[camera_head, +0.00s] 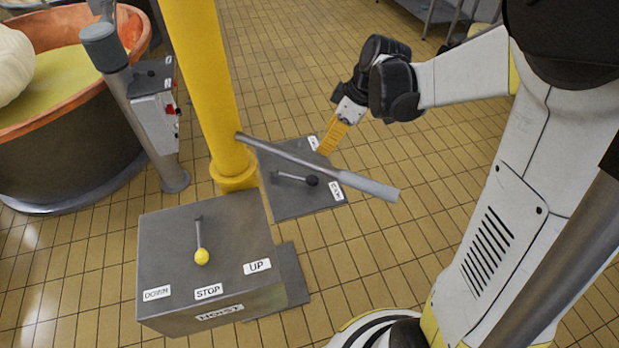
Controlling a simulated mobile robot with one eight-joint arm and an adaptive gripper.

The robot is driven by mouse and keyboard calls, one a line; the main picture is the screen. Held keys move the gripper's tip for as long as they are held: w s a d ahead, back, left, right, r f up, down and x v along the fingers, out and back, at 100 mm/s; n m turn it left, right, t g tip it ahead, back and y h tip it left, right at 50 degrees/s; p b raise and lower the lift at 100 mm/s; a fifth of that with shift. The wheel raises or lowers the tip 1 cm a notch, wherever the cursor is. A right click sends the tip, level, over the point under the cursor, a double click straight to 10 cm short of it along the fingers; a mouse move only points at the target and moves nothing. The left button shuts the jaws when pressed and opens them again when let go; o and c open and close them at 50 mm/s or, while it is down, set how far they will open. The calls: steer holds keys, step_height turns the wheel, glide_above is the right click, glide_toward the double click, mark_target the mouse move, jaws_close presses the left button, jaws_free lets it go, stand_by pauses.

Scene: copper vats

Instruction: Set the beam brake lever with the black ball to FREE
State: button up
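The brake lever has a black ball (312,181) on a thin rod. It lies over a dark grey plate (290,207) behind the hoist box, with its ball end toward the right, near the lower white label (336,191). That label's text is too small and turned to read surely. A second label (314,143) at the plate's far edge is partly hidden. My gripper (327,146) has yellow fingers pointing down-left, above or beyond the plate's far right corner and apart from the ball. Its fingers overlap in this view, so their opening cannot be told.
A long grey bar (300,160) from the yellow post (205,80) crosses between the ball and my gripper in the picture. The hoist box (160,240) with a yellow-ball lever (202,256) stands in front. A copper vat (60,150) is at left. Tiled floor at right is clear.

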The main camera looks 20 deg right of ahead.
steer(key=b, duration=0.7)
glide_toward(313, 178)
steer(key=b+x, duration=0.3)
steer(key=x, duration=0.8)
steer(key=shift+w+f, duration=0.1)
jaws_close()
